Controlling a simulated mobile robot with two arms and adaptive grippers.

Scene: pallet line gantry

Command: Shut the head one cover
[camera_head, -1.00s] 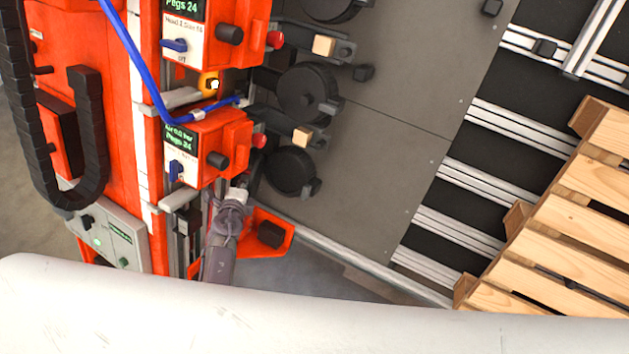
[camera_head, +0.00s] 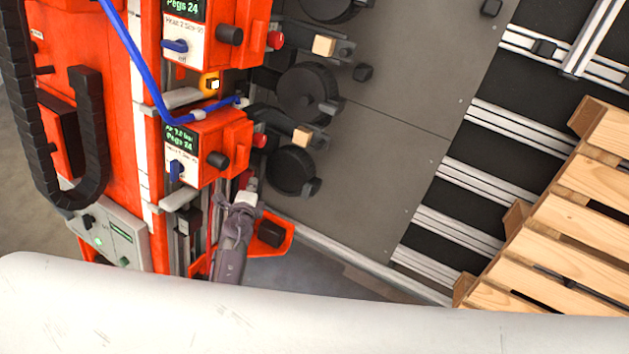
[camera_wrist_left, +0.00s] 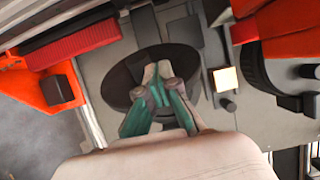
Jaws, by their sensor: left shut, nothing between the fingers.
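The lower orange head unit (camera_head: 205,148), with a green-lit display, a dark knob and a blue switch, appears to be head one. Below it an orange angled flap with a black block (camera_head: 272,232) sticks out to the right; it looks like the open cover, but I cannot be sure. The same orange and black part appears at the left of the left wrist view (camera_wrist_left: 58,90). My left gripper (camera_head: 244,200) is shut and empty, in front of the flap's left part, just below the head unit. In the left wrist view, its teal fingers (camera_wrist_left: 158,72) meet over a black round disc (camera_wrist_left: 135,75).
The upper head unit (camera_head: 190,45) stands above, with a blue hose (camera_head: 145,70) hanging past both. Black wheels (camera_head: 308,92) and small wooden blocks (camera_head: 303,137) sit along the grey plate (camera_head: 400,120). A wooden pallet (camera_head: 570,230) lies at the right.

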